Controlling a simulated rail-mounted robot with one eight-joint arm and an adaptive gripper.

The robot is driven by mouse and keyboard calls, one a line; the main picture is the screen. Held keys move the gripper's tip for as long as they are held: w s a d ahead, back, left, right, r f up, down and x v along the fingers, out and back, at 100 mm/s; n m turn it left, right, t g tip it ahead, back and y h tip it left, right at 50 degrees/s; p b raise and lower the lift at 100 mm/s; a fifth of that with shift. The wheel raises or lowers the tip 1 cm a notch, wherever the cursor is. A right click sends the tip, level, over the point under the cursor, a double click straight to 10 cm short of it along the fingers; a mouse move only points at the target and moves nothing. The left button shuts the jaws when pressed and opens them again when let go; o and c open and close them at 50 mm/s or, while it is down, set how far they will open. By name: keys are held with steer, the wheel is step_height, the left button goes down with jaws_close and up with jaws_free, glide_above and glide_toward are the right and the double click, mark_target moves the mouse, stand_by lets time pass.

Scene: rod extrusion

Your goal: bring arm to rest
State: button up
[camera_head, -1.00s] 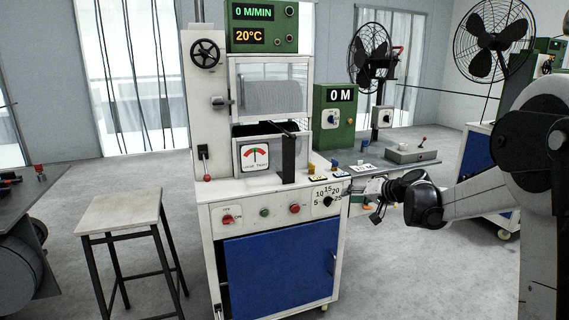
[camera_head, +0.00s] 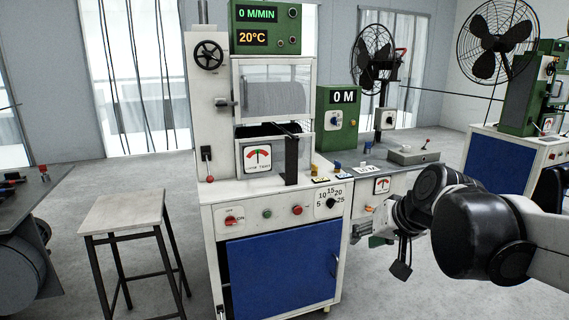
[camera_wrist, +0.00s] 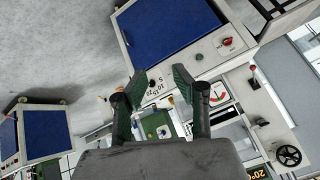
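My gripper (camera_wrist: 157,88) shows in the wrist view with its two dark green fingers apart and nothing between them. In the head view my arm comes in from the right, and the gripper end (camera_head: 373,222) is in front of the right side of the extrusion machine (camera_head: 222,222), partly hidden by my own wrist. In the wrist view the machine's numbered dial panel (camera_wrist: 160,85) lies beyond the fingertips. I cannot tell the exact distance; no contact shows.
A stool (camera_head: 122,212) stands left of the machine. A dark bench (camera_head: 22,190) is at the far left. Behind my gripper are a side table with a grey box (camera_head: 412,155) and a fan (camera_head: 374,55). Another blue cabinet (camera_head: 497,165) stands at right. The floor in front is clear.

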steer(key=s+d+f+h, duration=0.1)
steer(key=s+f, duration=0.2)
steer(key=s, duration=0.6)
steer(key=s+d+f+h, duration=0.1)
steer(key=s+f+h, duration=0.15)
steer(key=s, duration=0.65)
step_height(320, 180, up, 13)
steer(key=p, duration=1.3)
steer(key=shift+d+f+n+g, duration=0.15)
steer(key=shift+f+n+g, duration=0.05)
steer(key=shift+n+g, duration=0.1)
